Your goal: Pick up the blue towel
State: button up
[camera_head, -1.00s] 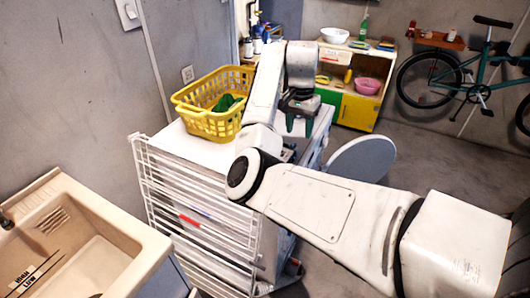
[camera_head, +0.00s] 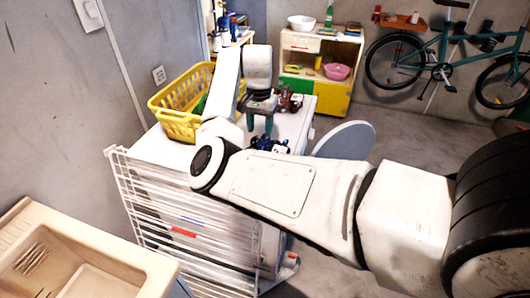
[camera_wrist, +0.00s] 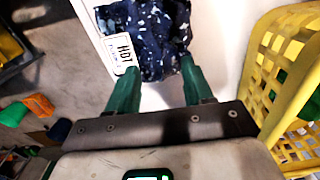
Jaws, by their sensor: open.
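The blue towel (camera_head: 268,145) is a crumpled dark navy cloth with a light pattern. It lies on the white top of the appliance (camera_head: 165,147), near the front right part. It also shows in the wrist view (camera_wrist: 146,35), at the top centre, just beyond the fingertips. My gripper (camera_head: 259,126) points down behind the towel in the head view. Its green fingers are apart in the wrist view (camera_wrist: 158,70), with the towel's near edge by the tips. I cannot tell whether they touch it. Nothing is held between them.
A yellow basket (camera_head: 178,122) stands left of my gripper, close to it in the wrist view (camera_wrist: 262,75). A brown object (camera_head: 290,101) sits on the appliance's far side. A white wire drying rack (camera_head: 135,195) lines the front. A sink (camera_head: 95,245) is at lower left.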

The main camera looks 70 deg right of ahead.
aim_at(262, 138)
jog(key=shift+s+d+f+p, duration=0.1)
jog(key=shift+f+p, duration=0.1)
jog(key=shift+f, duration=0.7)
jog(key=shift+s+f+p, duration=0.15)
jog(key=shift+f, duration=0.7)
jog(key=shift+s+d+f+p, duration=0.1)
jog(key=shift+f+p, duration=0.1)
jog(key=shift+f, duration=0.7)
jog(key=shift+c, duration=0.5)
grip_shut()
